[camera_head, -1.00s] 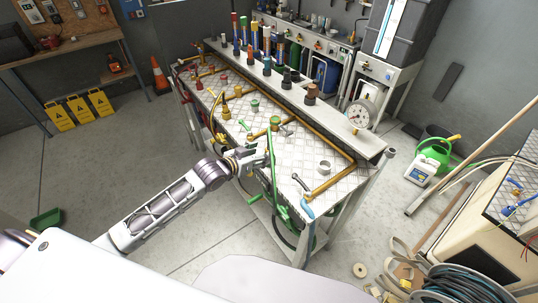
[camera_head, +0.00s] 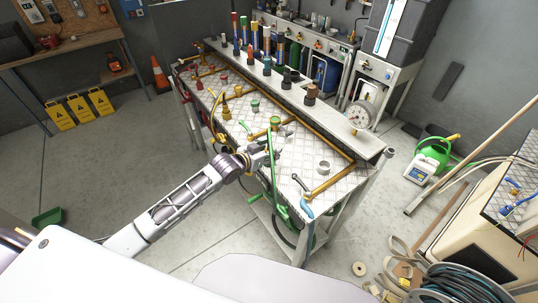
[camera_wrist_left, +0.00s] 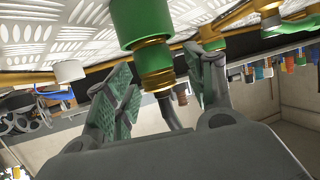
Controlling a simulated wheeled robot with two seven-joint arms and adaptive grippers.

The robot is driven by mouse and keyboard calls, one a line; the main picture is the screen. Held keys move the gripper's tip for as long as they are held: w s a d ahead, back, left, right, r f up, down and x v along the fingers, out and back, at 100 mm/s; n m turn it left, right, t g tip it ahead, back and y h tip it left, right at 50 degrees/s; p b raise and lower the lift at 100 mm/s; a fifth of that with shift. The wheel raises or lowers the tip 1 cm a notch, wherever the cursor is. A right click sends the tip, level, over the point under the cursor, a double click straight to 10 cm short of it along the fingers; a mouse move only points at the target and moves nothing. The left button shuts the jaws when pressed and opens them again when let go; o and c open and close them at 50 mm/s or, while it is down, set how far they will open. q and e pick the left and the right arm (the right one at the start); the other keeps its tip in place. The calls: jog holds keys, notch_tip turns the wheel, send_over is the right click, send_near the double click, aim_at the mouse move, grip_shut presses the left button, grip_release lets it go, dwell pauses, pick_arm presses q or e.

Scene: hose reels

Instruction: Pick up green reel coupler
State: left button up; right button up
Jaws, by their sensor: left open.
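The green reel coupler (camera_wrist_left: 154,57), a green cylinder with brass rings, shows large in the left wrist view. It sits between the two finger pads of my left gripper (camera_wrist_left: 160,88). The gripper is open, with gaps on the sides of the coupler. In the head view my left gripper (camera_head: 268,148) is over the front edge of the bench, at the upper end of a green hose (camera_head: 274,180). The coupler cannot be clearly made out there behind the fingers. My right gripper is not in view.
The metal bench (camera_head: 300,160) carries a brass pipe (camera_head: 330,180), a grey ring (camera_head: 323,167), and a green-topped fitting (camera_head: 275,121) just beyond my gripper. A raised shelf (camera_head: 350,132) with several coloured fittings runs along the back. A light blue handle (camera_head: 307,210) hangs at the near corner.

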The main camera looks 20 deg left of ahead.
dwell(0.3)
pick_arm(q)
grip_shut()
jog(key=shift+r, duration=0.1)
jog(key=shift+r+b, duration=0.45)
jog(key=shift+r, duration=4.5)
